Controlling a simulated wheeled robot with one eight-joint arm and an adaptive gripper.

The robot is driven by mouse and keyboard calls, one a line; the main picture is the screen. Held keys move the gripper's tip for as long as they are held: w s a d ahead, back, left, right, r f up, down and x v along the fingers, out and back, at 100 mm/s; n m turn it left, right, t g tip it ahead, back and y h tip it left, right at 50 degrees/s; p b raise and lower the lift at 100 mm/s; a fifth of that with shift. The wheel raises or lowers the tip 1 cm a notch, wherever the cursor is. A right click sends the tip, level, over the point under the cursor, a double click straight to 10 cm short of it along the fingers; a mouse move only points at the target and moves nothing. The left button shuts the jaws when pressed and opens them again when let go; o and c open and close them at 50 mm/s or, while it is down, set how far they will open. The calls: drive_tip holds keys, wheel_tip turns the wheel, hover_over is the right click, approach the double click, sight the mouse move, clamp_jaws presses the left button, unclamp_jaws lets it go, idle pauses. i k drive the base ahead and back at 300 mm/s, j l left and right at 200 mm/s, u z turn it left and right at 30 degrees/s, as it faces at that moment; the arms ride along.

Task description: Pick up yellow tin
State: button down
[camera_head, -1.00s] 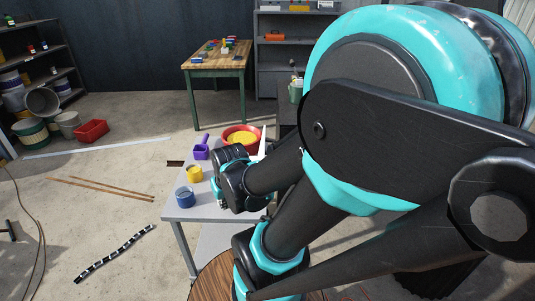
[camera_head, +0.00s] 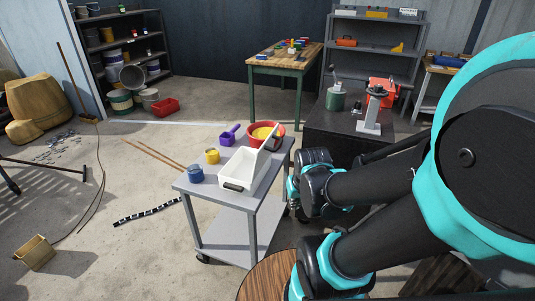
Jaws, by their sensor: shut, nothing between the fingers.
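The yellow tin (camera_head: 212,156) is a small, open-topped tin standing upright on the left part of the grey cart top (camera_head: 212,191). The blue tin (camera_head: 195,174) stands in front of it, and the purple scoop (camera_head: 228,138) lies behind it. My gripper (camera_head: 295,208) is small and partly hidden under my wrist. It is beside the cart's right edge, clearly apart from the yellow tin, and it is shut and empty.
A dark bench (camera_head: 340,128) stands behind my wrist. The floor left of the cart is mostly open.

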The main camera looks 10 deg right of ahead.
sight(213, 156)
drive_tip(key=i+j, duration=0.1)
drive_tip(key=j, duration=0.4)
drive_tip(key=i+j, duration=0.1)
drive_tip(key=j, duration=0.4)
drive_tip(key=i+j, duration=0.1)
drive_tip(key=j, duration=0.4)
drive_tip(key=i+j, duration=0.1)
drive_tip(key=j, duration=0.4)
drive_tip(key=i+j, duration=0.1)
drive_tip(key=j, duration=0.45)
drive_tip(key=i+j, duration=0.1)
drive_tip(key=j, duration=0.4)
drive_tip(key=i+j, duration=0.1)
drive_tip(key=j, duration=0.4)
